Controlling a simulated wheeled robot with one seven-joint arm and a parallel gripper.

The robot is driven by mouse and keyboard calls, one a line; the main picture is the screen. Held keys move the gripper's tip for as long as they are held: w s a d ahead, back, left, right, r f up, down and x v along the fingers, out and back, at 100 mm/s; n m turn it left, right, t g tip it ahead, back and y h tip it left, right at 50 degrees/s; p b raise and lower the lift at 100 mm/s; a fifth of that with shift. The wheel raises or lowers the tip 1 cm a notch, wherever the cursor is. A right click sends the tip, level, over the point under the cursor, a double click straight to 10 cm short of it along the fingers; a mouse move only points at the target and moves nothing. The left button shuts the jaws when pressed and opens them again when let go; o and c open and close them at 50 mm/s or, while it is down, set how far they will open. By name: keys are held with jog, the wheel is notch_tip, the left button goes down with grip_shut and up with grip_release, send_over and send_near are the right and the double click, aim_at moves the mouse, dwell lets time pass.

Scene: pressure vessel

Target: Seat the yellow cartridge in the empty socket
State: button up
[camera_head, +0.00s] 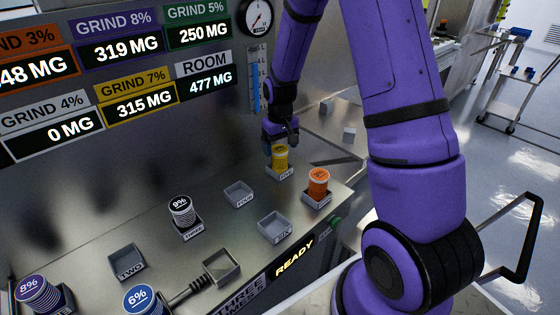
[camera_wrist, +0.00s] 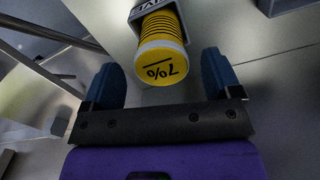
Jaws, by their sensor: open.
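The yellow cartridge (camera_head: 280,157), marked 7% in the wrist view (camera_wrist: 162,62), stands in a small socket whose label seems to read FIVE. My gripper (camera_head: 283,140) is just above and behind it. In the wrist view, the blue fingers of my gripper (camera_wrist: 161,80) are apart, with the cartridge's white-rimmed end between and just beyond their tips; I see no contact. Empty square sockets are socket TWO (camera_head: 126,262), socket FOUR (camera_head: 238,194) and socket SIX (camera_head: 275,227).
An orange cartridge (camera_head: 318,183) stands close to the right of the yellow one. A black-and-white 9% cartridge (camera_head: 182,211) stands in socket THREE. A purple 8% cartridge (camera_head: 37,294) and blue 6% cartridge (camera_head: 143,300) are at front left.

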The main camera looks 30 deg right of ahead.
aim_at(280, 156)
notch_tip(280, 156, down, 5)
jog(key=shift+w+r, duration=0.1)
jog(key=shift+w, duration=0.05)
jog(key=c, duration=1.2)
jog(key=shift+o, duration=0.2)
